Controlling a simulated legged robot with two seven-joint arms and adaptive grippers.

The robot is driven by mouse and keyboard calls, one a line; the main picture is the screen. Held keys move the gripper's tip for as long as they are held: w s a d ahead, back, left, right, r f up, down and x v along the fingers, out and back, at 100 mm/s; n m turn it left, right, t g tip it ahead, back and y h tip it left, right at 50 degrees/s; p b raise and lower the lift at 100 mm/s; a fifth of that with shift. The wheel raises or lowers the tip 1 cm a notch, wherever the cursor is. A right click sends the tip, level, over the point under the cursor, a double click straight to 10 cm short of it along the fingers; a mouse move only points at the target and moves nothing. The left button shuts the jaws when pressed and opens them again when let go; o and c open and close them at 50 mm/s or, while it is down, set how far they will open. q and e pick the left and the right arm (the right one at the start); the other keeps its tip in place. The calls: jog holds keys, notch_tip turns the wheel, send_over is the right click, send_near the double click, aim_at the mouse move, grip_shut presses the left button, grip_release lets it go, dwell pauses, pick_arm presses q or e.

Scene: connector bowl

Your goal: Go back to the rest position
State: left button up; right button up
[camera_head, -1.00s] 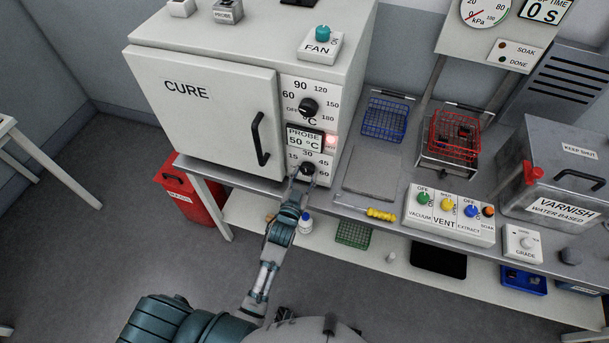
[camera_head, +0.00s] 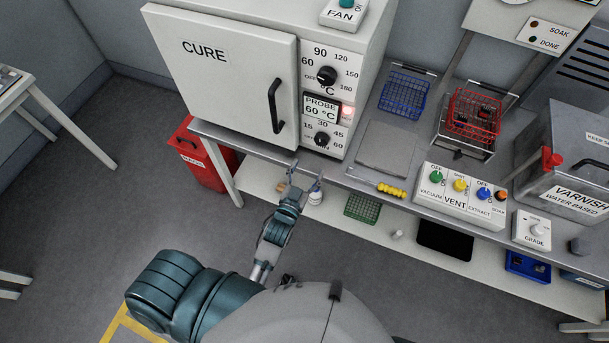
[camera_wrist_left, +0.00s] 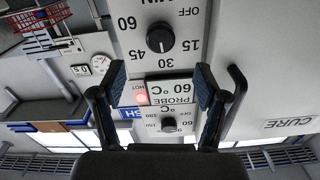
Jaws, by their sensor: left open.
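My left gripper (camera_head: 305,174) is open and empty, just in front of the bench edge and below the cure oven's (camera_head: 225,75) control panel. In the left wrist view its two fingers (camera_wrist_left: 160,85) are spread apart, with the panel visible between them. The timer knob (camera_head: 321,139) and temperature knob (camera_head: 326,75) are clear of the fingers. The timer knob also shows in the left wrist view (camera_wrist_left: 160,38). The probe display (camera_head: 320,107) reads 60 °C, with a red lamp (camera_head: 347,111) lit beside it. The oven door is shut. My right gripper is out of view.
The bench holds a blue basket (camera_head: 404,95), a red basket (camera_head: 474,112), the vent switch box (camera_head: 459,197) and a varnish tank (camera_head: 570,150). A red bin (camera_head: 204,165) stands under the oven. A white bottle (camera_head: 315,197) is on the lower shelf. Open floor lies at left.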

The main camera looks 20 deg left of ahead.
pick_arm(q)
jog(key=shift+s, duration=1.25)
notch_tip(320, 180, down, 19)
jog(key=s+d+g+h, duration=0.1)
jog(key=s+d+g, duration=0.1)
jog(key=g, duration=0.3)
jog(key=s+f+g, duration=0.2)
jog(key=s+f, duration=0.3)
jog(key=f, duration=0.4)
jog(key=s+f+g, duration=0.3)
jog(key=s+f, duration=0.2)
jog(key=f, duration=0.5)
jog(key=s+a+f+g, duration=0.2)
jog(key=s+f, duration=0.3)
jog(key=s, duration=0.3)
jog(key=s+a+f+g+y, duration=0.1)
jog(key=s+a+f, duration=0.3)
jog(key=s, duration=0.5)
jog(key=s+a+f+g, duration=0.3)
jog(key=s+f+g, duration=0.1)
jog(key=s+f, duration=0.3)
jog(key=shift+s+a+f+y, duration=0.2)
jog(key=shift+s+y, duration=0.1)
jog(key=shift+s, duration=0.45)
jog(key=shift+d, duration=0.1)
